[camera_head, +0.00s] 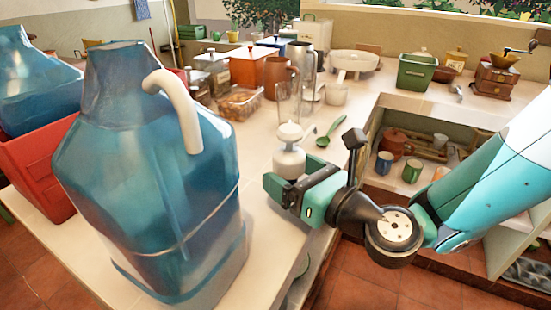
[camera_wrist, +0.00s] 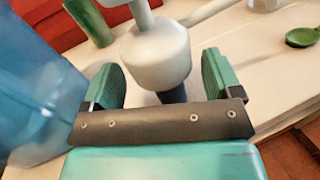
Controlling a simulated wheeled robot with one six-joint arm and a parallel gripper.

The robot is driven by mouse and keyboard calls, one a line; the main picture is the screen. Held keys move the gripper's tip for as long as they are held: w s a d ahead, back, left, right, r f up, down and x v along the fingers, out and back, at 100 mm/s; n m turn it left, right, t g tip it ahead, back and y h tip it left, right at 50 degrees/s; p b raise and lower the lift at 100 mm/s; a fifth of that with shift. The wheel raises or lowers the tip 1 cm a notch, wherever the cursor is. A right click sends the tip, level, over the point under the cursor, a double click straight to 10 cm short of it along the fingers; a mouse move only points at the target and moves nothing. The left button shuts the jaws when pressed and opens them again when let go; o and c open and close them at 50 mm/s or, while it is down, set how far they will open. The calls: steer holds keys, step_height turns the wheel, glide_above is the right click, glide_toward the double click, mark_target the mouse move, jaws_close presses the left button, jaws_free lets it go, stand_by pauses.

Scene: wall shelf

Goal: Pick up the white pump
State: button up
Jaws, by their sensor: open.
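The white pump (camera_head: 289,160) stands upright on the counter in the head view, with a round bottle body and a knob-like top. My gripper (camera_head: 290,192) is at the pump, its jaws low around the bottle's lower part. In the wrist view the pump (camera_wrist: 156,58) is between the two green fingers of my gripper (camera_wrist: 162,80). The fingers are open, with a visible gap on each side of the pump. The pump's base is partly hidden by the gripper in the head view.
A large blue jug (camera_head: 140,190) stands close on the left, beside a red crate (camera_head: 38,165). A green spoon (camera_head: 330,132) lies behind and right of the pump. A clear glass (camera_head: 288,102) and a brown pitcher (camera_head: 279,76) stand behind. The counter (camera_head: 262,215) edge is near the gripper.

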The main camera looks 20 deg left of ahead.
steer(key=shift+w+a+r, duration=0.1)
steer(key=shift+w+a, duration=0.35)
steer(key=shift+a, duration=0.15)
steer(key=shift+s+a, duration=0.1)
steer(key=c, duration=1)
step_height(320, 180, up, 28)
steer(key=p, duration=1.2)
steer(key=s+a+r+n+g+p, duration=0.1)
steer(key=s+a+r+g+p, duration=0.1)
steer(key=s+p, duration=0.7)
steer(key=s+a+r+n+g+y+p, duration=0.1)
steer(key=s+a+r+n+g+p, duration=0.1)
steer(key=s+a+r+p, duration=0.3)
steer(key=shift+s+a+r+g+p, duration=0.2)
steer(key=shift+s+r+g+p, duration=0.35)
steer(key=shift+s+p, duration=1.8)
